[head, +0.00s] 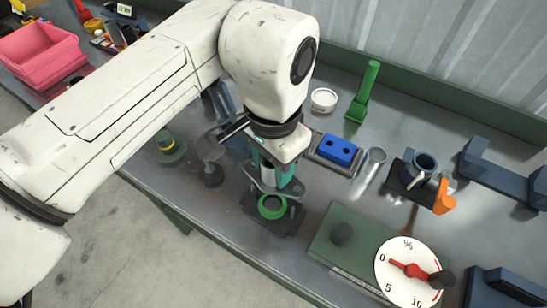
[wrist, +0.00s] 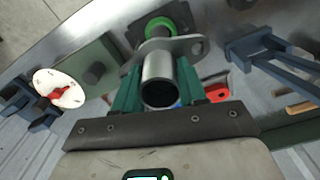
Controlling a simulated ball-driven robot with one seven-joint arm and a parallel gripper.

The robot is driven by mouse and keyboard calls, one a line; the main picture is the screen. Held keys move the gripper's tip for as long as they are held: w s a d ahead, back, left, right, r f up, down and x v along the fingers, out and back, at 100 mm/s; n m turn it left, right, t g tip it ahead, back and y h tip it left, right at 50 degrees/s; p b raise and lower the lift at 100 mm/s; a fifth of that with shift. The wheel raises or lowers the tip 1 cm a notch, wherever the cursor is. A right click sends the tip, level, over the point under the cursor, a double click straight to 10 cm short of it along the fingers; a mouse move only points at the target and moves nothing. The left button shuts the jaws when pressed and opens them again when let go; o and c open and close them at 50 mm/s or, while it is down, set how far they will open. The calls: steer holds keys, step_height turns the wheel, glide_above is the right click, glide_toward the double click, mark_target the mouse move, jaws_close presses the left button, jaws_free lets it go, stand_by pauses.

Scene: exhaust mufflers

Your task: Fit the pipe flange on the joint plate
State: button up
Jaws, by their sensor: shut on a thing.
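My gripper (head: 275,178) has green fingers and is shut on the pipe flange (head: 262,186), a metal pipe with a flat flange at its lower end. In the wrist view the fingers (wrist: 158,88) clasp the upright pipe (wrist: 157,70) from both sides, with its open end towards the camera. The joint plate (head: 287,222) is a dark plate with a green ring and studs, on the bench just below the flange. It also shows behind the flange in the wrist view (wrist: 137,32). The flange hides part of the plate; I cannot tell the gap between them.
A green board with a dial gauge (head: 408,270) stands right of the plate. A green round stand (head: 170,153) is at left.

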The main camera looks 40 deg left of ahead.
steer(key=shift+s+f+b, duration=0.1)
steer(key=shift+f+b, duration=0.7)
steer(key=shift+f, duration=2.35)
steer(key=shift+f, duration=0.35)
steer(key=shift+f, duration=0.35)
steer(key=shift+f+b, duration=0.3)
steer(key=shift+f, duration=0.35)
steer(key=shift+f, duration=0.6)
steer(key=o, duration=1.1)
